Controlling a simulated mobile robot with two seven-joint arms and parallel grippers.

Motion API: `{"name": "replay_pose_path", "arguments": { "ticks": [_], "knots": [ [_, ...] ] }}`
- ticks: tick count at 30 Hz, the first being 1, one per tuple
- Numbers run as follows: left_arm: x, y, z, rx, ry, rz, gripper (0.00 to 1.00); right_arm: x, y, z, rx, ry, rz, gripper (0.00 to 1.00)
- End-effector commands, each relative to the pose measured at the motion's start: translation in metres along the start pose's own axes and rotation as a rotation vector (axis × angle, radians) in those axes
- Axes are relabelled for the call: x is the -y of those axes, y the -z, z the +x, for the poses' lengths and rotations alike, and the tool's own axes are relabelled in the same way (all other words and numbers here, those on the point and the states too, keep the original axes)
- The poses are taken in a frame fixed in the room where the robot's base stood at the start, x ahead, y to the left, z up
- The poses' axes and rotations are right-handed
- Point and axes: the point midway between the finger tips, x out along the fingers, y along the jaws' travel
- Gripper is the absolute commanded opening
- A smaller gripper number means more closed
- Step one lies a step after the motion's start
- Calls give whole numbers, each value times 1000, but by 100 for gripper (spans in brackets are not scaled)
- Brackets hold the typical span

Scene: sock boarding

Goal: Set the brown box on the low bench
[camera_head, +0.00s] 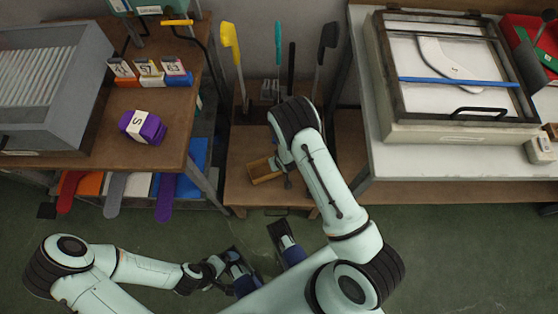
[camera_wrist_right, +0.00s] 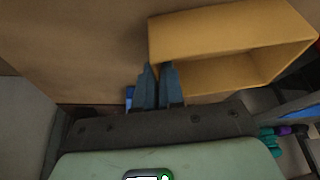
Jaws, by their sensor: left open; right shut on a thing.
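The brown box (camera_head: 264,171) is a small open tray-like box over the low bench (camera_head: 245,196) in the middle of the head view. In the right wrist view the box (camera_wrist_right: 215,28) fills the upper right, its open side facing the camera. My right gripper (camera_wrist_right: 158,72) is shut on the box's near left edge; in the head view it is mostly hidden under my right arm. I cannot tell whether the box touches the bench. My left gripper (camera_head: 222,273) is open and empty over the floor, low in the head view and away from the bench.
A brown table (camera_head: 100,140) at left carries a grey ribbed unit (camera_head: 52,85) and a purple banded bundle (camera_head: 143,127). A white-topped table (camera_head: 400,170) at right holds a framed press (camera_head: 450,75). Yellow, teal and black tools (camera_head: 231,45) stand behind the bench. Bare bench shows around the box.

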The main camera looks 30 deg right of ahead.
Motion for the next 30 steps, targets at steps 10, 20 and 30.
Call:
{"name": "replay_pose_path", "arguments": {
  "ticks": [10, 20, 30],
  "knots": [
    [1, 4, 2, -10, 0, -1, 100, 0, -1, 2, 0, 0, 0, 34],
    [0, 0, -1, -2, 0, 0, 100, 0, 1, -1, 0, 0, 0, 34],
    [-2, -7, -14, 20, 4, -2, 100, 1, 2, -66, -2, 1, 1, 34]
  ]
}}
